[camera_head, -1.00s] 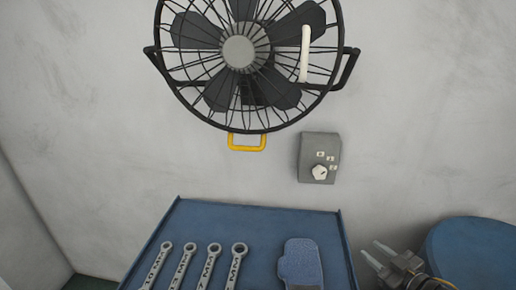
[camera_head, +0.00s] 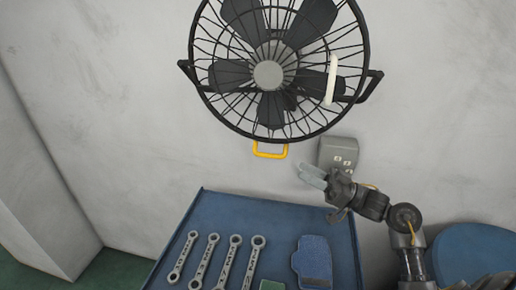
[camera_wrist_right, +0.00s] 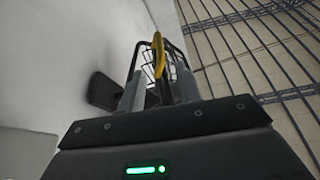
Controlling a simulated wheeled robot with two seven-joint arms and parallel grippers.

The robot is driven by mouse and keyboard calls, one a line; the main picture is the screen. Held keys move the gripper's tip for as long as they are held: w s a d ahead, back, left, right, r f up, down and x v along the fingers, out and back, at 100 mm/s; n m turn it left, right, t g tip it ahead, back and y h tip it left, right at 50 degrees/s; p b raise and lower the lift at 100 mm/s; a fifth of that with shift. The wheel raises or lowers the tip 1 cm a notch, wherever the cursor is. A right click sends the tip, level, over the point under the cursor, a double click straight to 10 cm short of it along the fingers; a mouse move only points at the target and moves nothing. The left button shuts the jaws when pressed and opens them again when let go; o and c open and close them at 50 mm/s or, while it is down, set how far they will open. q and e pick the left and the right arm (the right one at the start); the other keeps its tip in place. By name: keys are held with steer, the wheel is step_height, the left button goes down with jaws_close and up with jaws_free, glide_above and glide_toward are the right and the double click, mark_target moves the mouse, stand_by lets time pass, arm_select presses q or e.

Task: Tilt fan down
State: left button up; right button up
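The black wall fan (camera_head: 268,75) is at the top of the head view, with its round wire cage facing out from the wall. A yellow handle (camera_head: 270,154) hangs at the cage's lower edge and a white bar (camera_head: 331,80) sits on its right side. My right gripper (camera_head: 306,175) is below and right of the yellow handle, apart from it. In the right wrist view, the fingers of my right gripper (camera_wrist_right: 157,88) are spread with nothing held, and the yellow handle (camera_wrist_right: 158,55) shows beyond the gap between them. My left gripper is not in view.
A grey control box (camera_head: 338,153) is on the wall behind my right gripper, its dial hidden. A blue round object (camera_head: 475,250) stands at lower right.

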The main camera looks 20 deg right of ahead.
mark_target(273, 156)
steer(key=p+x, duration=0.4)
steer(key=x, duration=0.5)
steer(key=shift+w+a+r, duration=0.25)
steer(key=shift+w+a, duration=0.3)
steer(key=shift+a, duration=0.1)
jaws_close()
steer(key=shift+d, duration=0.1)
